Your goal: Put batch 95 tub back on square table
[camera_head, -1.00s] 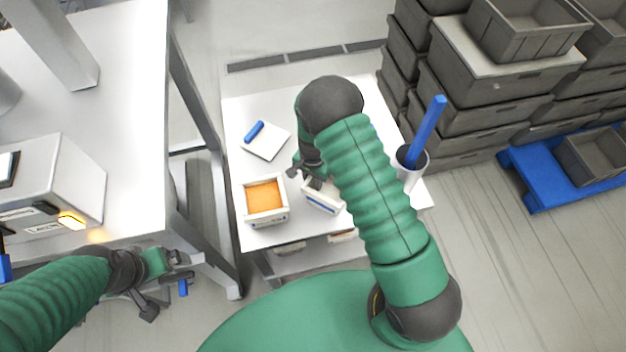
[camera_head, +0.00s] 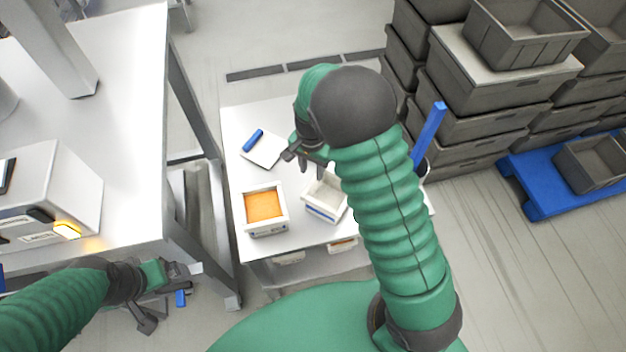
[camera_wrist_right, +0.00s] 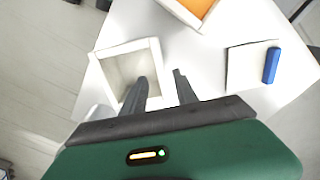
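A pale, empty-looking tub (camera_head: 325,205) with a blue stripe stands on the small square white table (camera_head: 300,238). A second white tub (camera_head: 266,228) with orange filling stands to its left. I cannot read the labels, so I cannot tell which is batch 95. My right gripper (camera_head: 306,163) is open and empty, just beyond and above the pale tub. In the right wrist view its fingers (camera_wrist_right: 160,88) are apart, one overlapping the pale tub's (camera_wrist_right: 102,66) opening. My left gripper (camera_head: 172,285) hangs low at the left, off the square table; its opening is unclear.
A white pad (camera_head: 268,154) with a blue item (camera_head: 253,140) lies at the table's back left. A cup with a blue stick (camera_head: 430,130) is partly hidden behind my right arm. Grey crates (camera_head: 470,100) rise at the right. A larger table (camera_head: 110,170) with a device stands left.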

